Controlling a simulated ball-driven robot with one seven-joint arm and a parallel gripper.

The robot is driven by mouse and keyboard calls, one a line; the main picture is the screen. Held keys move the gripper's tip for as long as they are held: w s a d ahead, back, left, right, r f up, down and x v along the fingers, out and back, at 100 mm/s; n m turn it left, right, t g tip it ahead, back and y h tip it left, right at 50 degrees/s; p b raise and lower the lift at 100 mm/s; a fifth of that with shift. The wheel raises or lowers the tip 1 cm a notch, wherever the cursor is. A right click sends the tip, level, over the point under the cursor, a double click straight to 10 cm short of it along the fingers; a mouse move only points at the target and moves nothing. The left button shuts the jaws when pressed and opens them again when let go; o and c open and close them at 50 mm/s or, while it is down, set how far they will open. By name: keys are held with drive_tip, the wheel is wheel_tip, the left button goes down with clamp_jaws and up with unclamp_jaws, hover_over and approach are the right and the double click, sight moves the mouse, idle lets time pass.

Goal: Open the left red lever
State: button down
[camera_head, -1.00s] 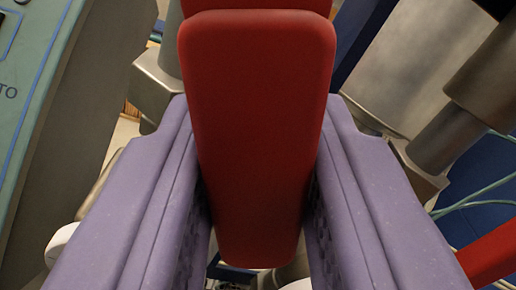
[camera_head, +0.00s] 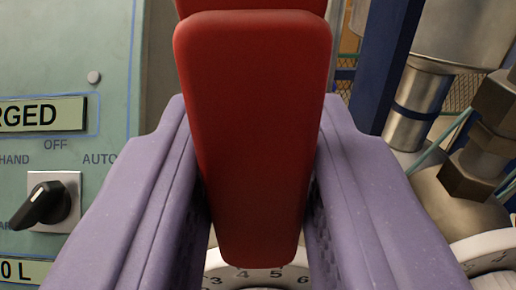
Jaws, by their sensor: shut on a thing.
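A red lever (camera_head: 252,135) fills the middle of the view, with its broad face toward the camera. Its upper part runs off the top edge. My gripper (camera_head: 257,215) has its two purple fingers on either side of the lever and is shut on it. The lever's lower end shows between the fingers. Whether this is the left of several levers cannot be told from this view.
A green control panel (camera_head: 110,95) with a black rotary switch (camera_head: 42,205) stands at the left. A white numbered dial (camera_head: 262,279) is below the lever. Metal pipe fittings (camera_head: 455,195), a second white dial (camera_head: 490,252) and a blue post (camera_head: 388,65) are at the right.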

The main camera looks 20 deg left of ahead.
drive_tip(key=c, duration=0.9)
unclamp_jaws()
drive_tip(key=shift+a, duration=0.1)
drive_tip(key=v, duration=0.8)
drive_tip(key=shift+w, duration=0.1)
